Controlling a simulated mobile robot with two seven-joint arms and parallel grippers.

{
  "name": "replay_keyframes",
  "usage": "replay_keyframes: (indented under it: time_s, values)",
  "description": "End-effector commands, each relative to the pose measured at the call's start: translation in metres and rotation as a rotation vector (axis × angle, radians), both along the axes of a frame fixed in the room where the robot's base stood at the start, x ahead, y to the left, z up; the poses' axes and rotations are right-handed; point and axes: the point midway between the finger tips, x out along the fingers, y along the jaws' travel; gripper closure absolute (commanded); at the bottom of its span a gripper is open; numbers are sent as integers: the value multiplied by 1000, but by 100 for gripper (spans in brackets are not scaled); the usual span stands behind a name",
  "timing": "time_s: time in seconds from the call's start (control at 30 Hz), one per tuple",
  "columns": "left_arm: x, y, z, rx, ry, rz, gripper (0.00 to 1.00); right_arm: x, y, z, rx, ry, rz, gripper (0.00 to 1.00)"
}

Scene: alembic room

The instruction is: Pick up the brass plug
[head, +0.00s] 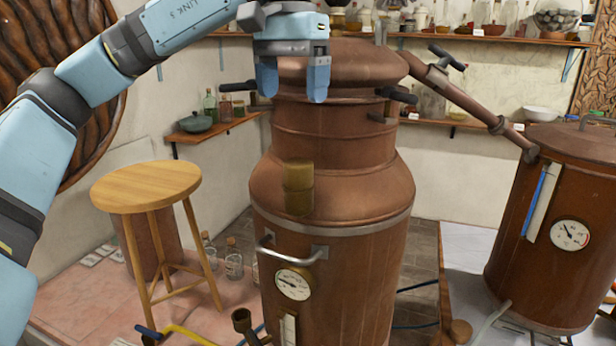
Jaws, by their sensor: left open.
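The brass plug (298,174) shows as a short yellow-brown cylinder against the front shoulder of the large copper still (345,255). A darker band of similar width shows directly below it; I cannot tell whether this is its lower part or a reflection. My left gripper (292,83) is above the plug in the picture, in front of the still's upper part. Its two blue fingers point down, apart, with nothing between them. The plug stands clear of the fingers. My right gripper is not in view.
A round wooden stool (147,187) stands left of the still, with glass bottles (234,262) on the floor between. Black-gripped handles (398,95) stick out from the still's top. A second copper vessel (555,235) is at right. Shelves line the walls.

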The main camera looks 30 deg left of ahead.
Motion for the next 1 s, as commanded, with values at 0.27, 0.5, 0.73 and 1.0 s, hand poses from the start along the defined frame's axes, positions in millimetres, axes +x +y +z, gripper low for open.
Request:
replay_keyframes:
  time_s: [0.27, 0.5, 0.73, 1.0]
  values:
    - [-1, 2, -43, 8, 1, -2, 19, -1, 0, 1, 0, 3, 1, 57]
    - [0, 1, -78, 5, -1, -2, 19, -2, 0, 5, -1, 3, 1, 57]
    - [1, -1, -95, 6, 0, -2, 19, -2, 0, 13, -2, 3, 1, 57]
    - [3, -3, -132, 5, 0, -2, 19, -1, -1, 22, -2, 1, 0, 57]
